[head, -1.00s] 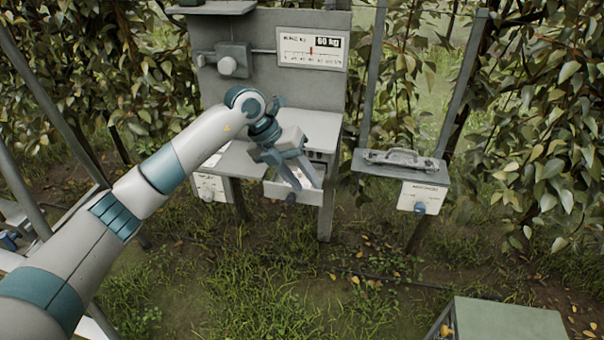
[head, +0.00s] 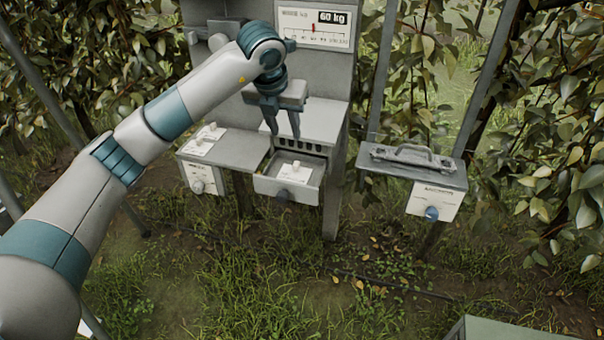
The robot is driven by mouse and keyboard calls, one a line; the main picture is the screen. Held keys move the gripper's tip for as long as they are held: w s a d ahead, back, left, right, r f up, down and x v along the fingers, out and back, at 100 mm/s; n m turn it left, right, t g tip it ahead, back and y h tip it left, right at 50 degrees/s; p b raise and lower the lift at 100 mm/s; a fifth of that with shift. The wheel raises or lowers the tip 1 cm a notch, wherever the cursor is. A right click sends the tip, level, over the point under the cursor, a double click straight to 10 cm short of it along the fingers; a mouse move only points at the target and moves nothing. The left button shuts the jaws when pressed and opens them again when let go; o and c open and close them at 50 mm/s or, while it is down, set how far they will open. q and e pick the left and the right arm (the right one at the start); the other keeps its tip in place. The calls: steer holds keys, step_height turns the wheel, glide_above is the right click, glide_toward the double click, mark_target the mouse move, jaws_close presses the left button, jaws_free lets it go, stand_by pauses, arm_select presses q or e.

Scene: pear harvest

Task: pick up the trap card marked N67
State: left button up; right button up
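A white card with a small upright grip (head: 294,172) lies in the pulled-out drawer (head: 262,187) under the scale stand. A second white card with a similar grip (head: 204,139) lies on the low side shelf (head: 238,151) to the left. I cannot read a number on either card, so I cannot tell which is N67. My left gripper (head: 286,134) points down just behind and above the drawer, in front of the stand's slotted face. Its two fingers are apart with nothing between them. My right gripper is out of view.
The scale's panel (head: 313,25) reads 60 kg. A grey stand with a handled lid (head: 410,157) and a labelled front is at the right. A greenish box top (head: 500,332) shows at the bottom right. Grass is clear in front; leafy rows flank the posts.

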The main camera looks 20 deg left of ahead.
arm_select(q)
steer(key=p, duration=0.5)
glide_toward(296, 163)
step_height(296, 163, down, 2)
steer(key=shift+w+d+f, duration=0.1)
steer(key=shift+w+f, duration=0.2)
steer(key=shift+f, duration=0.35)
steer(key=shift+w, duration=0.1)
steer(key=shift+w+f+p, duration=0.3)
steer(key=shift+f+p, duration=0.1)
steer(key=shift+p, duration=0.25)
steer(key=p+x, duration=0.1)
steer(key=x, duration=0.1)
steer(key=shift+w+f, duration=0.3)
steer(key=shift+w, duration=0.05)
steer(key=shift+w+f+p, duration=0.25)
steer(key=shift+f+p, duration=0.1)
steer(key=shift+f, duration=0.2)
